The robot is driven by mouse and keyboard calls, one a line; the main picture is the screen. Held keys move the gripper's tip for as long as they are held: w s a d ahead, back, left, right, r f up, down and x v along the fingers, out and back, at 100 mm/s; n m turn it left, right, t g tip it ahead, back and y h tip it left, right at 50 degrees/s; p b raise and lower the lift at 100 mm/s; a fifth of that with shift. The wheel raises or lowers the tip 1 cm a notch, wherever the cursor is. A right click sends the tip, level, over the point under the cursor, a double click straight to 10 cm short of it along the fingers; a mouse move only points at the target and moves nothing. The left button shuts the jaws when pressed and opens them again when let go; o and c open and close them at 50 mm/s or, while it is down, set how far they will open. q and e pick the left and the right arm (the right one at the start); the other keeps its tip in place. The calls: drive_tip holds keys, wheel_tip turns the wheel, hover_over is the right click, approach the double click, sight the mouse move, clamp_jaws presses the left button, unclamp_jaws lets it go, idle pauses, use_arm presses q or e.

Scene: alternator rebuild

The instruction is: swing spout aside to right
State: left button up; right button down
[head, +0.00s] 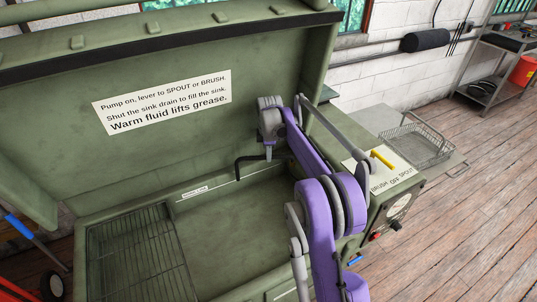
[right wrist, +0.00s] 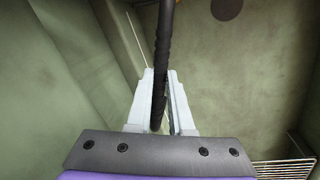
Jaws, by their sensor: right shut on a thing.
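The spout is a thin black bent tube (head: 248,158) at the back of the green sink basin (head: 235,222). Its free end bends down at the left, over the basin. My right gripper (head: 268,155) reaches down to the tube at its right part, with the purple arm in front of it. In the right wrist view the dark tube (right wrist: 162,55) runs between the two pale fingers, and the gripper is shut on it. The spout's base is hidden behind my arm. My left gripper is not in view.
The raised lid (head: 60,110) with a printed label (head: 162,102) stands behind the basin. A wire rack (head: 140,250) lies in the basin's left part. At the right are a panel with a yellow lever (head: 382,159) and a wire basket (head: 415,145).

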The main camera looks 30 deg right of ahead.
drive_tip(key=c, duration=0.8)
unclamp_jaws()
drive_tip(key=shift+r, duration=0.1)
wheel_tip(320, 180, up, 10)
drive_tip(key=s+a, duration=0.1)
drive_tip(key=s, duration=0.1)
drive_tip(key=shift+r, duration=0.25)
